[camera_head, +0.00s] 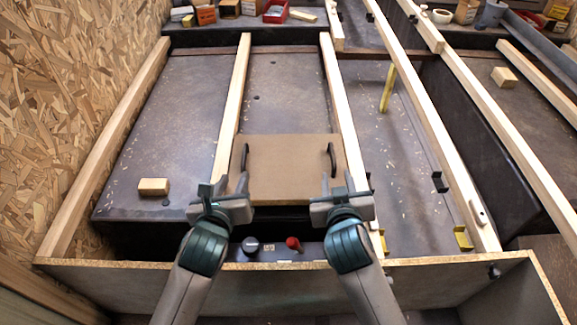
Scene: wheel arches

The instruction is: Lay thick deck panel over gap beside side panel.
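A brown deck panel (290,182) with two black handles lies in the middle, its sides at two long wooden battens. Its left handle (245,158) and right handle (331,160) stand near its side edges. My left gripper (232,184) is at the near left corner of the panel, fingers apart, just short of the left handle. My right gripper (337,184) is at the near right corner, fingers apart, just short of the right handle. An OSB side panel (60,100) rises at the left. Whether the fingers touch the panel is unclear.
A wooden block (153,186) lies on the dark floor at left, another (504,77) at far right. A yellow strip (387,88) and yellow brackets lie right of the panel. A low board (450,278) crosses the front. A red bin (276,11) and boxes stand at the back.

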